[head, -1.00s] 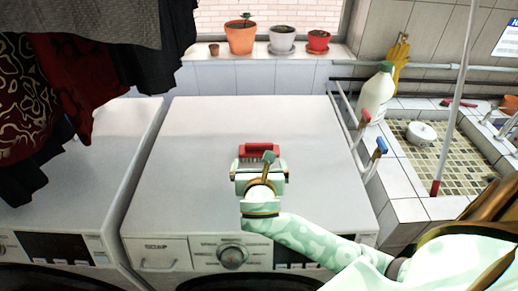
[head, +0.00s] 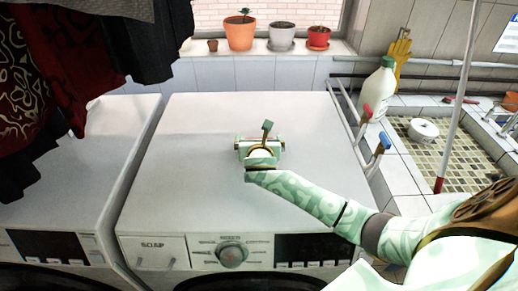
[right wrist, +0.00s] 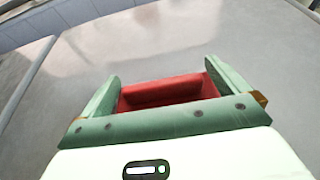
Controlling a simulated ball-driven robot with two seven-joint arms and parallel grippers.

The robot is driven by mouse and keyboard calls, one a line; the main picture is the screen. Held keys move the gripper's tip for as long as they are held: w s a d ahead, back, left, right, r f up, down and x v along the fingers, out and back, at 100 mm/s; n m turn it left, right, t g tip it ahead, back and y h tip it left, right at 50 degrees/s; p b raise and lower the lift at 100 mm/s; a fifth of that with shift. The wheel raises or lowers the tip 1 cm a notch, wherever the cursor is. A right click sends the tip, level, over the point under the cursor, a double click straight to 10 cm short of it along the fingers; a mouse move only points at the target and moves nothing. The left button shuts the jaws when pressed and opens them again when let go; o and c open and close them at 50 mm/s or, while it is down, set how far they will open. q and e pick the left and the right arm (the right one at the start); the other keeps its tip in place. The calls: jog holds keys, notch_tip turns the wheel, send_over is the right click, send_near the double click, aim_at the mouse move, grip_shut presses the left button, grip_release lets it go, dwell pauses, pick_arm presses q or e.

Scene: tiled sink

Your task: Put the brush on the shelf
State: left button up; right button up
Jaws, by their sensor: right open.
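My left gripper is not in view. No shelf is clearly identifiable; a window sill (head: 352,54) with pots runs along the back.
Potted plants (head: 240,33) stand on the sill. A white bottle (head: 378,90), a yellow glove (head: 400,48) and a tiled sink (head: 455,165) are at the right. Dark clothes (head: 90,60) hang at the left. The machine top around the gripper is clear.

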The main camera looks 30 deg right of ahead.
jog(key=c, duration=0.9)
jog(key=shift+r, duration=0.1)
jog(key=shift+c, duration=0.2)
